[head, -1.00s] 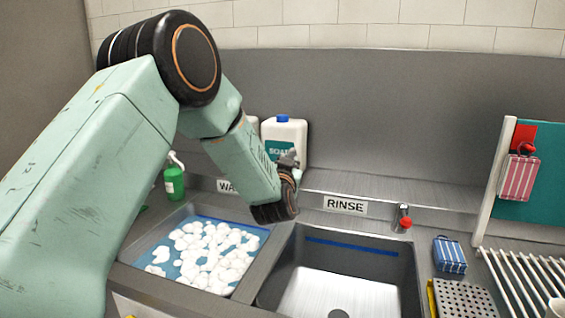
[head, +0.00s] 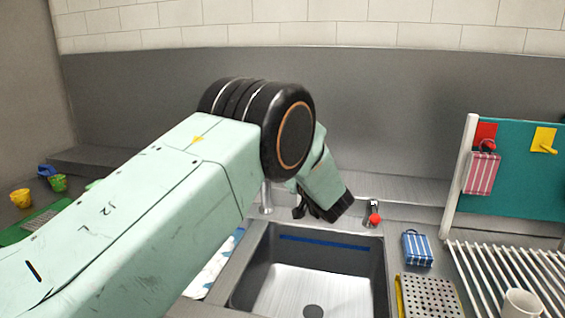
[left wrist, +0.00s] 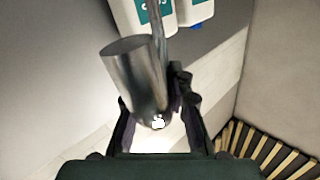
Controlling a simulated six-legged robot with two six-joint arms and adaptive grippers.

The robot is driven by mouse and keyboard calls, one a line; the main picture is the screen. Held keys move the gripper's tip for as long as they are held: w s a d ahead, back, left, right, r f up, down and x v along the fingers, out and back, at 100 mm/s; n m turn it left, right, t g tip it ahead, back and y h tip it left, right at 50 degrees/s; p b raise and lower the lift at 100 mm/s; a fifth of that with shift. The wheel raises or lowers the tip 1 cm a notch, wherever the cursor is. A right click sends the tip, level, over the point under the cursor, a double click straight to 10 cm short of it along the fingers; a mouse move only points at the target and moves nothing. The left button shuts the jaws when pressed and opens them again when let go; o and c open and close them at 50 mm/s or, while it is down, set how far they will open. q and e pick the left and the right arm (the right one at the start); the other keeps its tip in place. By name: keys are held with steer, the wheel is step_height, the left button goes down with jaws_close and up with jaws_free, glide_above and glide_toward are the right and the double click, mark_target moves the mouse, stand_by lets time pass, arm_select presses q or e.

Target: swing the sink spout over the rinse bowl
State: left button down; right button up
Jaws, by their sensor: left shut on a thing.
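The rinse bowl (head: 345,257) is a dark-walled sink basin with a blue line near its top, a shiny floor and a round drain. A steel upright (head: 267,197), which looks like the spout's post, stands at its back left corner, partly hidden by my left arm. My right gripper is not in view.
A tap with a red knob (head: 375,214) stands behind the rinse bowl. A blue striped box (head: 417,249), a perforated tray (head: 430,296), a white rack (head: 495,275) and a mug (head: 521,304) are on the right. White bottles (left wrist: 195,10) show in the left wrist view.

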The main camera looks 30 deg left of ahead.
arm_select(q)
steer(key=shift+w+d, duration=0.1)
steer(key=shift+d, duration=0.05)
steer(key=shift+a, duration=0.2)
steer(key=shift+d, duration=0.1)
steer(key=c, duration=1.7)
jaws_free()
steer(key=o, duration=0.5)
steer(key=shift+w, duration=0.1)
